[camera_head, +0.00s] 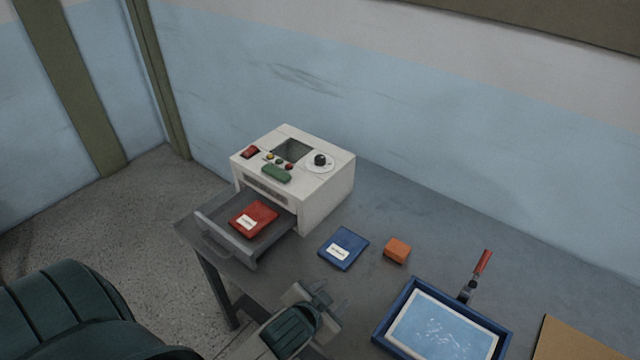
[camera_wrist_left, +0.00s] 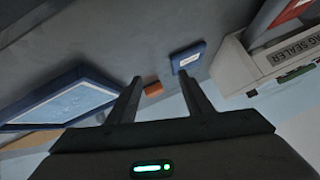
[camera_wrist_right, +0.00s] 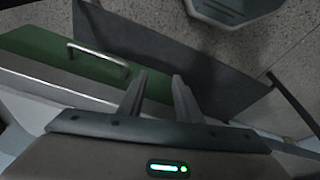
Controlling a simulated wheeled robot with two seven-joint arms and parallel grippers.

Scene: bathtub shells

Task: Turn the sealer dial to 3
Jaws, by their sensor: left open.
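The sealer (camera_head: 326,205) is a white box at the back left of the table. Its dial (camera_head: 320,160) is a black knob on a white disc, on the right of the top panel; its numbers and pointer are too small to read. In the left wrist view the sealer (camera_wrist_left: 282,62) shows at the right edge with part of its lettering; the dial is not seen there. My left gripper (camera_head: 335,294) is open and empty over the table's front part, well in front of the sealer. My right gripper (camera_wrist_right: 159,78) is open and empty, seen only in its wrist view.
The sealer's drawer (camera_head: 208,236) is pulled out, holding a red packet (camera_head: 262,214). A blue packet (camera_head: 352,240), an orange block (camera_head: 397,250) and a blue-rimmed tray (camera_head: 388,325) lie on the table (camera_head: 420,215). A green panel with a handle (camera_wrist_right: 98,57) is near my right gripper.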

